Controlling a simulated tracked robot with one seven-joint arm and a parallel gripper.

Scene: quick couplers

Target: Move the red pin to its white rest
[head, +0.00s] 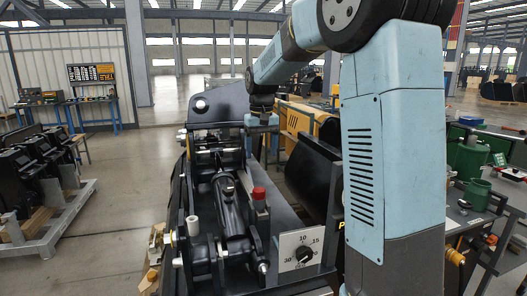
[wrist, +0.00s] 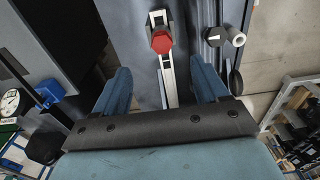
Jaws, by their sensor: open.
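The red pin (head: 259,193) shows as a red cap standing on the black coupler in the head view. In the wrist view the red pin (wrist: 161,41) sits on a pale metal strip, ahead of the fingertips and roughly centred between them. A white cylinder (head: 193,226), perhaps the white rest, stands at the coupler's left side. A similar white-ended cylinder (wrist: 237,38) shows right of the pin in the wrist view. My gripper (wrist: 161,65) is open and empty, its two blue fingers apart. In the head view my gripper (head: 262,121) hangs above and beyond the pin; its fingertips are hard to make out.
A white dial plate with a black knob (head: 303,254) stands front right of the pin. The black coupler's cylinder (head: 228,203) lies left of the pin. A green canister (head: 474,194) is at far right, and a pallet with black parts (head: 50,225) at left.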

